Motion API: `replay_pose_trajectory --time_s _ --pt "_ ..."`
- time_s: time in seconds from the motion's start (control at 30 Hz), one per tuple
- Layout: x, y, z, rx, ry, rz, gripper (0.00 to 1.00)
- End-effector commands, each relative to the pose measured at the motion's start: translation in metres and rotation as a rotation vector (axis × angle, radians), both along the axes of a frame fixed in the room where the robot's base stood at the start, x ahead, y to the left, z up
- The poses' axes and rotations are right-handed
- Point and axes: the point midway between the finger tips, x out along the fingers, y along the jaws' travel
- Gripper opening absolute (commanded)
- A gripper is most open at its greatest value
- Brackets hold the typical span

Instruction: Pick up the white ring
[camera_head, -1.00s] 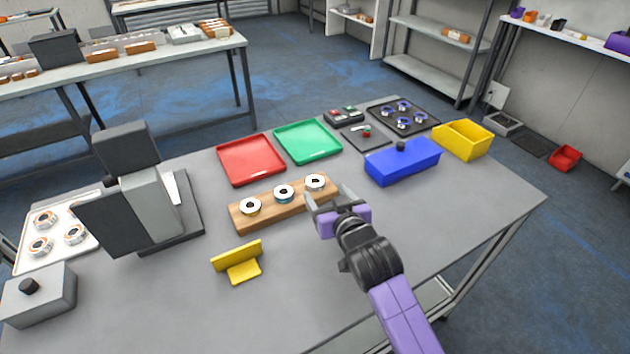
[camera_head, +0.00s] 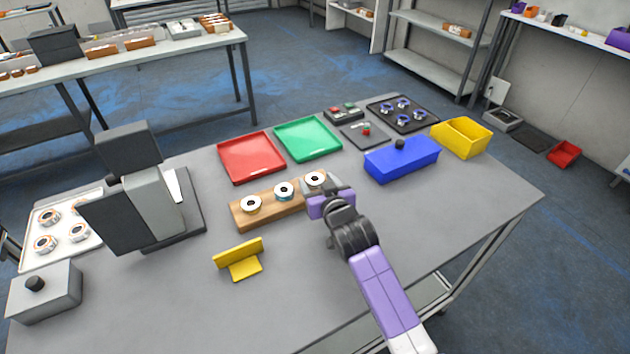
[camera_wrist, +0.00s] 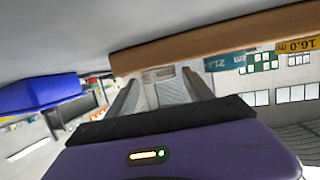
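The white ring (camera_head: 315,179) stands at the right end of a wooden block (camera_head: 268,210). My gripper (camera_head: 317,184) is at that end of the block, with its fingers around the white ring. In the wrist view, which looks upside down, my gripper (camera_wrist: 160,88) has its fingers apart. The white ring (camera_wrist: 159,75) shows between them, below the block (camera_wrist: 215,40). I cannot tell whether the fingers touch it. A teal-sided ring (camera_head: 284,190) stands mid-block, and an orange-sided ring (camera_head: 250,204) stands at its left end.
A blue box (camera_head: 402,162) lies right of my gripper. Red (camera_head: 251,180) and green (camera_head: 309,158) trays lie behind the block. A yellow stand (camera_head: 240,262) is in front, and a grey device (camera_head: 150,210) is at left. The table front is mostly clear.

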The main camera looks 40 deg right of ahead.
Motion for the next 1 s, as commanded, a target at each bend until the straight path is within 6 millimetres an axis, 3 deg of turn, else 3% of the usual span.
replay_pose_trajectory --time_s 0.03,0.2,0.3,0.77,1.0 --pt "0.000 0.000 0.000 0.000 0.000 0.000 0.48" --pt "0.000 0.000 0.000 0.000 0.000 0.000 0.15" --pt "0.000 0.000 0.000 0.000 0.000 0.000 0.00" --pt "0.001 0.000 0.013 -0.001 -0.004 0.000 0.00" --pt "0.001 0.000 0.062 -0.003 -0.010 0.000 0.00"
